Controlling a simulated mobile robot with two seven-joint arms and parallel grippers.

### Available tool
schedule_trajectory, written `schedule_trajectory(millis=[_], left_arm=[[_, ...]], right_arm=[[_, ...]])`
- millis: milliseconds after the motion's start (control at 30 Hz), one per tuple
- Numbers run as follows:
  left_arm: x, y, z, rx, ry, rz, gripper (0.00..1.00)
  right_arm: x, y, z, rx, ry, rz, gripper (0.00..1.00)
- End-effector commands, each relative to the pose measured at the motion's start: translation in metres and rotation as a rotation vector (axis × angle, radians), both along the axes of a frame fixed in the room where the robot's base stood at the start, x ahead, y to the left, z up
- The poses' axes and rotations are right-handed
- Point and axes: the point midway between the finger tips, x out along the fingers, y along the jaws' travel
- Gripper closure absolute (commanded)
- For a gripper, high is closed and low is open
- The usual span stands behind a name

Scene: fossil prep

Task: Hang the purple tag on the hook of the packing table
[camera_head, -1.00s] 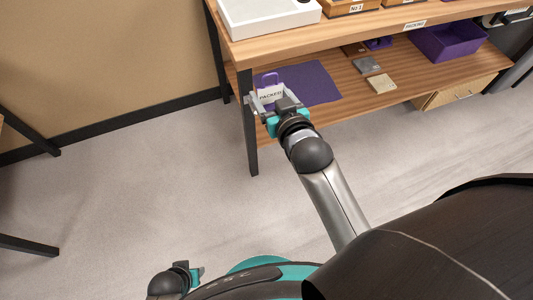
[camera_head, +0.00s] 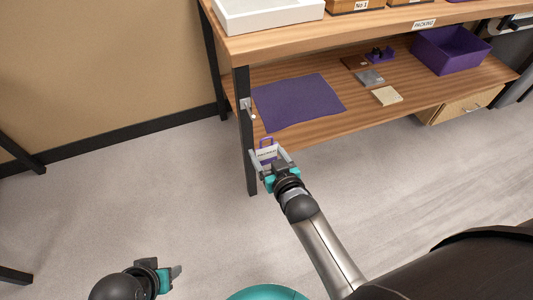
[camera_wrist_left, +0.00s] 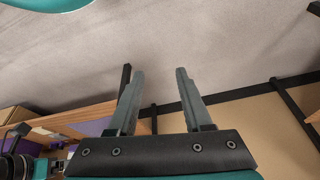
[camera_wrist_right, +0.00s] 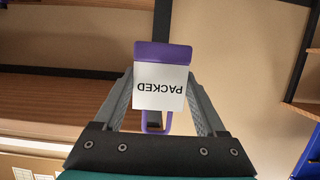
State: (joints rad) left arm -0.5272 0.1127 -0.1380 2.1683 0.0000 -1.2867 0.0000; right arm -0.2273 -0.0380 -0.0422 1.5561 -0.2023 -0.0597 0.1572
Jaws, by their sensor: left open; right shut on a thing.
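The purple tag (camera_wrist_right: 163,52) has a white label reading PACKED, and my right gripper (camera_wrist_right: 162,95) is shut on it. In the head view the tag (camera_head: 266,143) stands upright in the right gripper (camera_head: 268,158), in front of the packing table's (camera_head: 330,38) left front leg. The hook (camera_head: 249,108) is a small metal piece on that leg, above the tag and apart from it. Nothing hangs on it. My left gripper (camera_wrist_left: 160,98) is open and empty; in the head view it is low at the left (camera_head: 172,275), far from the table.
The lower shelf holds a purple mat (camera_head: 297,101), a grey block (camera_head: 370,77), a pale block (camera_head: 387,96) and a purple bin (camera_head: 450,49). A white tray (camera_head: 268,15) sits on the tabletop. The floor left of the table is clear.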

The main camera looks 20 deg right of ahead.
Motion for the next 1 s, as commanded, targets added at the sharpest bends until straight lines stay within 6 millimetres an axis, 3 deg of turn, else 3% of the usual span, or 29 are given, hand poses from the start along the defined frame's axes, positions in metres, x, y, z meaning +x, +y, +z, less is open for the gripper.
schedule_trajectory(millis=[333,700,1000], left_arm=[[-0.001,0.000,-0.010,0.002,0.014,-0.001,0.50],[0.002,0.000,0.026,-0.006,-0.043,0.000,0.50],[0.001,0.000,0.043,-0.008,-0.065,0.001,0.50]], right_arm=[[0.003,0.000,0.002,0.002,-0.002,-0.002,1.00],[0.052,0.002,-0.008,0.002,-0.002,-0.001,1.00],[0.067,0.002,-0.010,0.002,0.001,-0.001,1.00]])
